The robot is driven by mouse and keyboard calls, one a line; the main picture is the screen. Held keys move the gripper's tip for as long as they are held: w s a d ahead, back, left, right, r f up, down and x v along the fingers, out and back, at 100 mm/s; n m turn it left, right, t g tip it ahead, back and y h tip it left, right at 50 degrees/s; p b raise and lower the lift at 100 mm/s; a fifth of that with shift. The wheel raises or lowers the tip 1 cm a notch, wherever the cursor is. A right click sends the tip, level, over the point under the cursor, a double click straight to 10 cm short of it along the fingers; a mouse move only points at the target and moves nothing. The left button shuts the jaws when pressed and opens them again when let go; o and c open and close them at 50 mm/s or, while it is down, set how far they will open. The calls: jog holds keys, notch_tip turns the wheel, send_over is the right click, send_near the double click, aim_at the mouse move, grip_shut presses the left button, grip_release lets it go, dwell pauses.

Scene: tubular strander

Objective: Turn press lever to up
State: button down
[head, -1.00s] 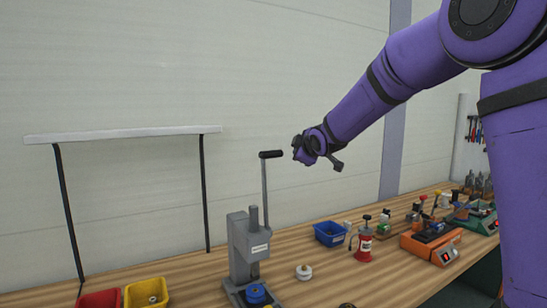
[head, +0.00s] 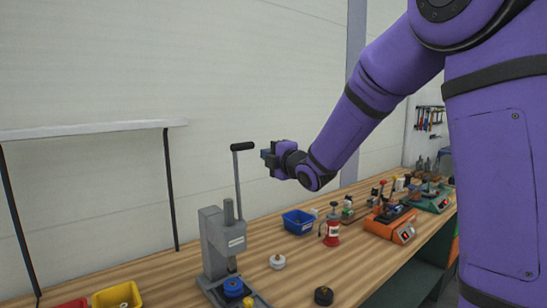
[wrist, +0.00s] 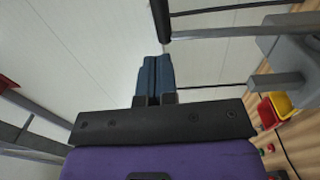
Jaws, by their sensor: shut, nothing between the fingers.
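The grey press (head: 212,245) stands on the bench. Its lever (head: 237,178) rises nearly upright and ends in a black handle (head: 243,146) that sticks out to the right. My gripper (head: 267,156) is just right of the handle and slightly lower in the head view, with its fingers toward it. In the wrist view the blue-grey fingers (wrist: 152,78) are together and empty. The black handle (wrist: 160,20) lies just beyond their tips, with the lever bar (wrist: 225,36) running right to the press (wrist: 288,45).
A white spool (head: 277,262) and a dark part (head: 323,296) lie in front. A yellow bin (head: 118,296) is at left, below a shelf frame (head: 95,130).

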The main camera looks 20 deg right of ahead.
aim_at(245, 145)
jog(key=x, duration=0.8)
jog(key=shift+w+a, duration=0.1)
jog(key=shift+w, duration=0.35)
jog(key=shift+x, duration=1)
jog(key=shift+r, duration=0.25)
jog(key=shift+a, duration=0.1)
